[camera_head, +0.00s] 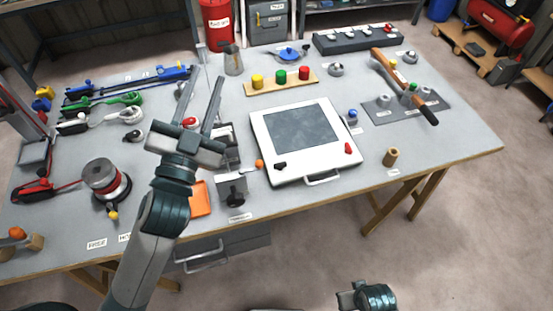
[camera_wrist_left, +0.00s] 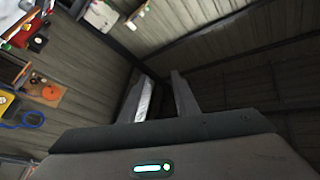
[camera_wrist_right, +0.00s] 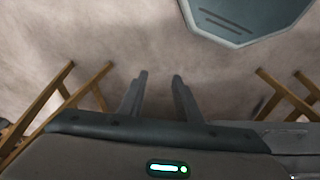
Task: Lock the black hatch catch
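The hatch (camera_head: 259,135) is a white square panel with a dark grey window and a pull handle (camera_head: 322,180) at its front edge. The black hatch catch (camera_head: 280,166) sits near its front left corner, and a red catch (camera_head: 348,148) near its front right. Whether the black catch is locked is too small to tell. My left gripper (camera_head: 206,78) is raised over the table left of the hatch, with fingers apart and empty, also in the left wrist view (camera_wrist_left: 160,76). My right gripper (camera_wrist_right: 160,76) is open and empty, low in front of the table.
A clamp-like black and grey fixture (camera_head: 235,190) stands just left of the hatch, with an orange knob (camera_head: 259,164) between them. Colored buttons (camera_head: 281,76) are behind. The front right tabletop is mostly clear.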

